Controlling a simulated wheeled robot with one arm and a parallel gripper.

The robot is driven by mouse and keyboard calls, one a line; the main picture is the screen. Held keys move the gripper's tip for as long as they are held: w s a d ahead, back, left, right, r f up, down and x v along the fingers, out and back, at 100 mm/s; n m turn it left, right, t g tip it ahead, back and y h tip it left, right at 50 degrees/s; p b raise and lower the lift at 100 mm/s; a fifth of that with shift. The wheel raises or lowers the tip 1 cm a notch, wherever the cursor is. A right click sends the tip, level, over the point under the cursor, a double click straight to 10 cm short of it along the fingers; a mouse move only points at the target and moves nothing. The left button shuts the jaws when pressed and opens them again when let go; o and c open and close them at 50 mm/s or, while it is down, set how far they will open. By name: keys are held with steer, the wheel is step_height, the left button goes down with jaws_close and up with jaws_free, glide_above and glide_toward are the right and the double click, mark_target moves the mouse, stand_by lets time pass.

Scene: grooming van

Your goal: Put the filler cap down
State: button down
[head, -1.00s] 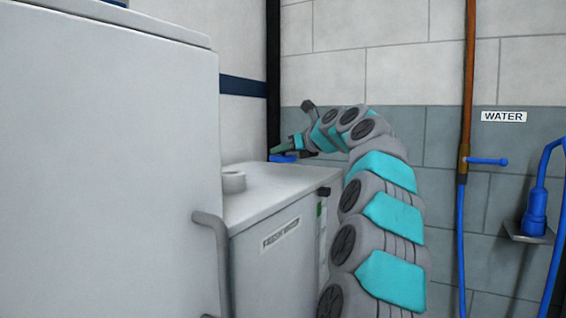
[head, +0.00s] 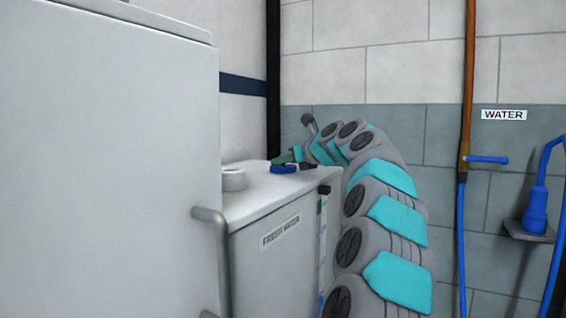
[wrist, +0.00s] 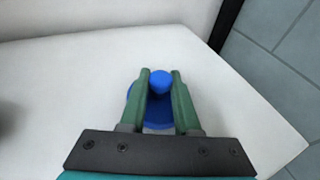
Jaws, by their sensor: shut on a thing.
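The blue filler cap (head: 284,169) is at the white top of the fresh water tank (head: 262,205), towards its back right. In the wrist view the cap (wrist: 160,80) shows a round knob between my green fingers and a wider disc below. My gripper (wrist: 160,76) is shut on the cap's knob. The cap is at or very close to the tank top; I cannot tell whether it touches. The tank's round white filler neck (head: 233,180) stands open to the left of the cap.
A tall grey cabinet with a handle (head: 218,255) stands at the left front. The tank top (wrist: 60,80) is bare around the cap. Its right edge is close by. A water pipe with a blue tap (head: 487,160) runs up the wall at right.

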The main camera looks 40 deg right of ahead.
steer(key=c, duration=0.6)
jaws_free()
steer(key=shift+f, duration=0.1)
steer(key=shift+s+r, duration=0.2)
steer(key=shift+s, duration=0.1)
steer(key=v, duration=1)
steer(key=shift+s+r, duration=0.15)
steer(key=shift+s, duration=0.5)
